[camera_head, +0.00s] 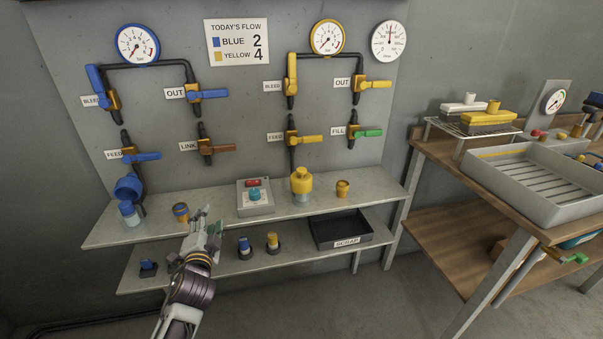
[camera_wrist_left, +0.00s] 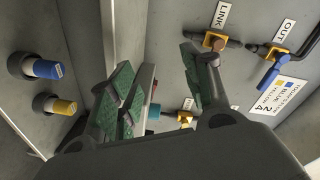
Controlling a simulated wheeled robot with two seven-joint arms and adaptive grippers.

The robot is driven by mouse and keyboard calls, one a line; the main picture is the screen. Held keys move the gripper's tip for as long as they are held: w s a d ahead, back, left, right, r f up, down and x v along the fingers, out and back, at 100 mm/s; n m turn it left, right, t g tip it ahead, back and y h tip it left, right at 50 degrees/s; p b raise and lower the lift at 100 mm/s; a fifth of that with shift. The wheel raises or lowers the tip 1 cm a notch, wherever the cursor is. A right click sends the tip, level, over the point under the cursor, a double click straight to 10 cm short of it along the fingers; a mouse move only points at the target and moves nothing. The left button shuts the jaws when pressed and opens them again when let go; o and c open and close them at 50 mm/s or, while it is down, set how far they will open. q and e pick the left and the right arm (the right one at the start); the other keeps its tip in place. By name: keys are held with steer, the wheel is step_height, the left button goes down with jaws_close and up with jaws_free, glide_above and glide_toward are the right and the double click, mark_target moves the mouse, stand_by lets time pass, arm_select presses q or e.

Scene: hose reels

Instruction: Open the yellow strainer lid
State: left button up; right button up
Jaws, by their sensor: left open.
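The yellow strainer (camera_head: 301,186) stands upright on the upper shelf under the yellow valves. Its yellow lid (camera_head: 301,175) sits on top and looks closed; a pale clear part shows below. My left gripper (camera_head: 209,222) is open and empty, at the front edge of the shelf, left of the strainer and apart from it. In the left wrist view its green-padded fingers (camera_wrist_left: 158,72) are spread, with nothing between them. The strainer cannot be made out clearly in that view. My right gripper is not in view.
The upper shelf (camera_head: 225,228) holds a grey box with red and teal parts (camera_head: 254,196), brass-coloured fittings (camera_head: 342,188) and a blue strainer (camera_head: 128,188). Below are blue and yellow cartridges (camera_head: 272,241) and a black scrap tray (camera_head: 341,229). A wooden bench (camera_head: 455,175) stands right.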

arm_select(q)
steer(key=w+d+r+m+t+h, duration=0.3)
steer(key=d+r+m+h, duration=0.15)
steer(key=r+m, duration=0.3)
steer(key=w+d+r+m+t+h, duration=0.25)
steer(key=r+m+h, duration=0.3)
steer(key=m, duration=0.35)
steer(key=w+d+f+m+g+h, duration=0.1)
steer(key=d+m+g+h, duration=0.3)
steer(key=m, duration=0.5)
steer(key=w+d+f+m+g+h, duration=0.1)
steer(key=d+f+m+g+h, duration=0.2)
steer(key=m+g, duration=0.3)
steer(key=d+m+h, duration=0.1)
steer(key=m, duration=0.3)
steer(key=shift+w+f+g, duration=0.35)
steer(key=shift+f, duration=0.05)
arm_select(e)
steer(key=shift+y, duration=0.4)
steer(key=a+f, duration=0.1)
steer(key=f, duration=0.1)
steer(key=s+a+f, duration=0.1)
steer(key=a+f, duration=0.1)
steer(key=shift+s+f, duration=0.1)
arm_select(q)
steer(key=shift+w+d+m, duration=0.1)
steer(key=shift+d+m, duration=0.1)
steer(key=shift+m, duration=0.05)
